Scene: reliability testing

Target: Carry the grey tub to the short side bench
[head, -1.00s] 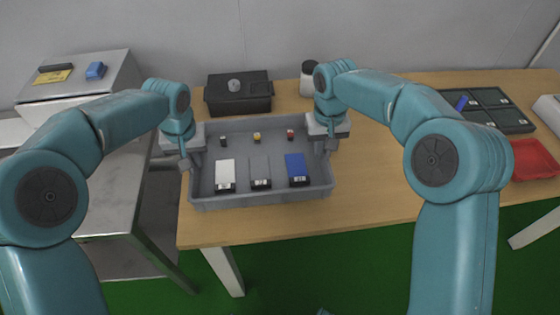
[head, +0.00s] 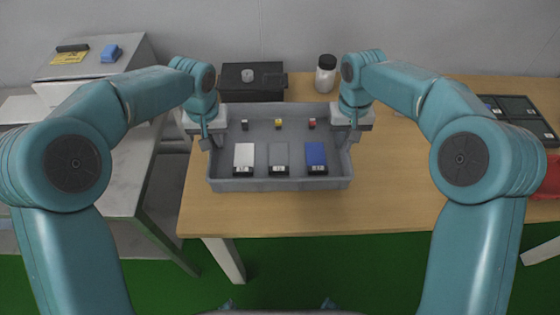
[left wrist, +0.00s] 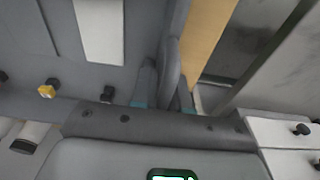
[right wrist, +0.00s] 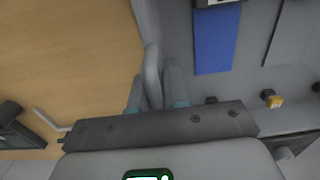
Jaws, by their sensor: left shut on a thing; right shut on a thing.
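The grey tub (head: 280,185) is over the wooden table's left part, roughly level. It holds a white, a grey and a blue flat box at the front and small black, yellow and red pieces behind. My left gripper (head: 207,143) is shut on the tub's left wall; the left wrist view shows its fingers (left wrist: 165,90) on both sides of that wall. My right gripper (head: 347,141) is shut on the right wall, likewise in the right wrist view (right wrist: 154,88). Whether the tub's underside touches the table, I cannot tell. A short metal bench (head: 110,165) stands at the left.
A sloped metal box with a blue block (head: 110,53) is on the left bench. A gap separates that bench from the wooden table (head: 400,195). Behind the tub are a black case (head: 268,85) and a white bottle (head: 325,75). Dark trays (head: 515,108) and a red bin (head: 552,178) sit right.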

